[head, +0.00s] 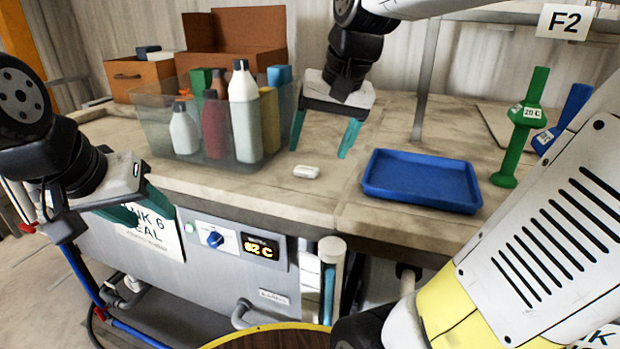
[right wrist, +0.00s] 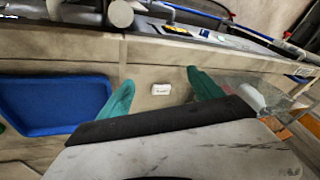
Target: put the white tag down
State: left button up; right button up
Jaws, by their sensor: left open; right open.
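The white tag (head: 306,172) lies flat on the worktop between the clear bin and the blue tray. In the right wrist view the tag (right wrist: 161,89) shows on the worktop, between and beyond the two green fingers. My right gripper (head: 322,138) is open and empty above the worktop, just behind the tag in the head view and apart from it. It also shows at the bottom of the right wrist view (right wrist: 160,92). My left gripper (head: 110,208) is open at the left, in front of the tank's panel, with part of it hidden.
A clear bin (head: 160,140) of bottles stands left of the tag. A blue tray (head: 422,180) lies to its right. Green (head: 520,130) and blue (head: 572,112) handled tools stand further right. The worktop's front edge is close in front of the tag.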

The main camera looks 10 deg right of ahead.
jog(key=s+a+f+n+t, duration=0.1)
jog(key=s+f, duration=0.3)
jog(key=s, duration=0.4)
jog(key=shift+s+a+f+n+t, duration=0.2)
jog(key=shift+s+f+n+t, duration=0.15)
jog(key=shift+n+t, duration=0.35)
